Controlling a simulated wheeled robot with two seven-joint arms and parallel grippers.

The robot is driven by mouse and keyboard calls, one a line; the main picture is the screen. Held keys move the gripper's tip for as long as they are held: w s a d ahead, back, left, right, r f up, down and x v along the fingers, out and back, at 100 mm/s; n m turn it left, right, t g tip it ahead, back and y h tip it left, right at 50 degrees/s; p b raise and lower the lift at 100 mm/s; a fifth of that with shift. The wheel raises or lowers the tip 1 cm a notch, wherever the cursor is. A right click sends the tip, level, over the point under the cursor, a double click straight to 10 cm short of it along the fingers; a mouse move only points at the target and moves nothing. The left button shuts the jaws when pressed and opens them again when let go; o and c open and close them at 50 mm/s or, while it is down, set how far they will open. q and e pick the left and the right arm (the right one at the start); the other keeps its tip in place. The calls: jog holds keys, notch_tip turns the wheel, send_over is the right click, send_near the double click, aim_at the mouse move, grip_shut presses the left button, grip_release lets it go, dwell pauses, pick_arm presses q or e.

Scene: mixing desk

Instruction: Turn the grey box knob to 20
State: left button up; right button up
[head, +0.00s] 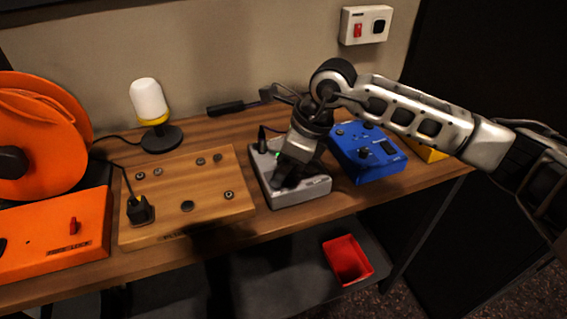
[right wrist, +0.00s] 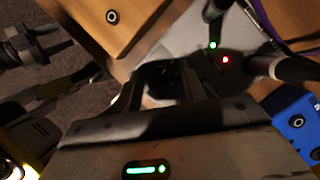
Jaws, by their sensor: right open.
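The grey box (head: 302,195) stands on the desk between a wooden board and a blue box. A green light shows on its top. My right gripper (head: 283,180) points down at the top of the grey box, low over its front part, and covers that area. In the right wrist view my right gripper (right wrist: 160,85) is open, with something dark between its fingers. It may be the knob, but I cannot tell whether the fingers touch it. The knob's pointer and scale cannot be read. The pale box top (right wrist: 192,32) shows green and red lights.
The wooden board (head: 210,204) with several small fittings lies to the left. The blue box (head: 374,167) is close on the right, with a yellow box (head: 428,152) beyond. A lamp (head: 150,103) and orange machine (head: 57,243) stand left. A red bin (head: 342,250) is below.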

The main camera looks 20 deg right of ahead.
grip_shut()
